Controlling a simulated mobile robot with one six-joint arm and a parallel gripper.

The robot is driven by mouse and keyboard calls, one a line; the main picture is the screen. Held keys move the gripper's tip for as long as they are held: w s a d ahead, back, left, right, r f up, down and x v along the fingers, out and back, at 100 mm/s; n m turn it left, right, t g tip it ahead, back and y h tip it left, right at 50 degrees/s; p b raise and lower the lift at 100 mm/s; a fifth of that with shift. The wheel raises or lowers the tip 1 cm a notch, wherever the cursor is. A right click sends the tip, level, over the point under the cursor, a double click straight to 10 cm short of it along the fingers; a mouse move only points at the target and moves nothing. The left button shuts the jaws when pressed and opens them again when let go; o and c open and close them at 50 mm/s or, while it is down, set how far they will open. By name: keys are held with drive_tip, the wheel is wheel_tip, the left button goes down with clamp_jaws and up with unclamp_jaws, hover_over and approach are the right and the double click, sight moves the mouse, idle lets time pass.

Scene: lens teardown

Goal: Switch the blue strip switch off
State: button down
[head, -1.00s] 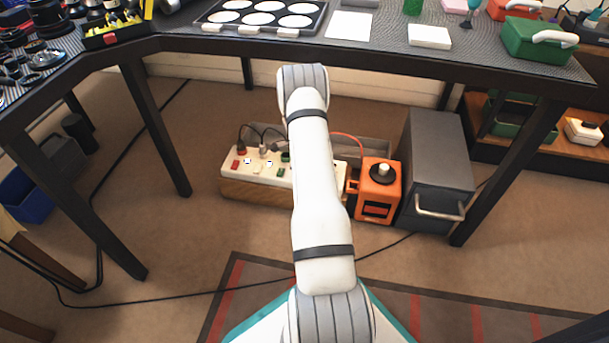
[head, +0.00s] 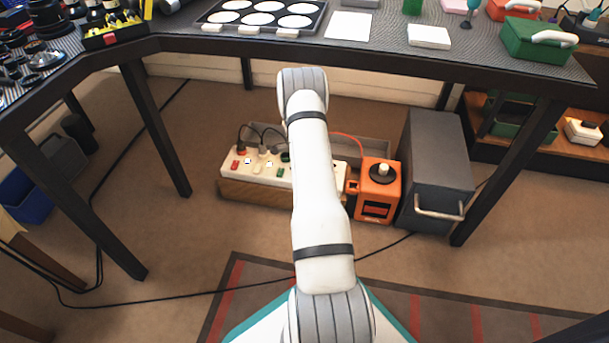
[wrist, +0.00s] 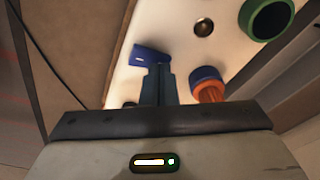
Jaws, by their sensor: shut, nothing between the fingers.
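The white power strip (head: 262,172) lies on a wooden block under the table, partly behind my arm. The wrist view shows its white face (wrist: 172,38) close up. The blue switch (wrist: 147,54), with a small white mark, is on that face. My gripper (wrist: 158,68) is shut and empty. Its fingertips are right at the switch's lower edge and overlap it in the picture; I cannot tell whether they touch it. In the head view my arm hides the gripper, and I cannot make out the blue switch.
An orange-and-blue round part (wrist: 208,85) is close right of my fingers. A green ring (wrist: 266,18) and a dark button (wrist: 204,27) lie farther along the strip. Right of the strip stand an orange box (head: 378,190) and a grey cabinet (head: 436,165). The table (head: 400,62) is overhead.

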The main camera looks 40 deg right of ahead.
wheel_tip(320, 180, up, 7)
drive_tip(key=p, duration=0.3)
idle(0.5)
idle(0.4)
